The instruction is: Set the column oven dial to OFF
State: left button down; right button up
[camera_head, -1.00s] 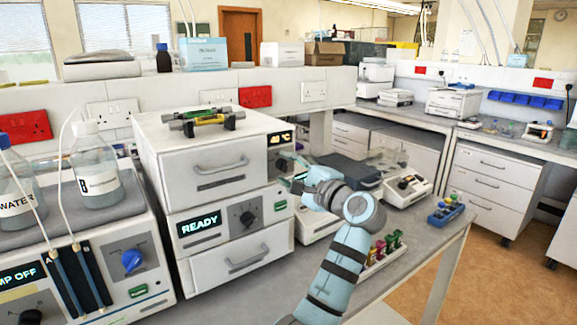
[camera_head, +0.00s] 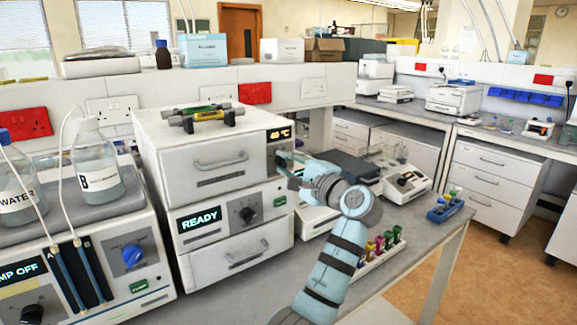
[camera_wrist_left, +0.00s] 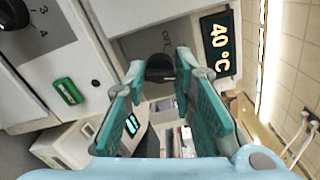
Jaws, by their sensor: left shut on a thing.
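The column oven (camera_head: 215,160) is the white upper unit with a handled drawer front and an orange display reading 40 °C (camera_head: 278,134). The display also shows in the left wrist view (camera_wrist_left: 219,48). The dark oven dial (camera_wrist_left: 160,68) sits beside it on the grey panel, with partly legible OFF lettering near it. My left gripper (camera_head: 287,165) is at the oven's right front edge and hides the dial in the head view. In the left wrist view its teal fingers (camera_wrist_left: 158,80) are shut on the dial, one on each side. My right gripper is not in view.
Below the oven is a unit reading READY (camera_head: 199,221) with its own black knob (camera_head: 246,214). A pump with a blue knob (camera_head: 132,256) and bottles stands left. A rack of coloured vials (camera_head: 380,248) lies near my left arm. Green and yellow columns (camera_head: 203,115) lie on top.

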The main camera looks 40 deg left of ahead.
pick_arm(q)
jog(key=n, duration=0.3)
jog(key=shift+f+b, duration=0.15)
jog(key=shift+b, duration=0.25)
jog(key=n+b, duration=0.1)
jog(key=n, duration=0.3)
jog(key=shift+f, duration=0.1)
jog(key=n+b, duration=0.2)
jog(key=n, duration=0.2)
jog(key=shift+f+n+b, duration=0.1)
jog(key=shift+n+b, duration=0.2)
jog(key=shift+b, duration=0.05)
jog(key=shift+w+n+b, duration=0.1)
jog(key=shift+n+b, duration=0.8)
jog(key=shift+n, duration=1)
jog(key=c, duration=1.3)
grip_release()
jog(key=shift+c, duration=0.2)
jog(key=shift+r, duration=0.2)
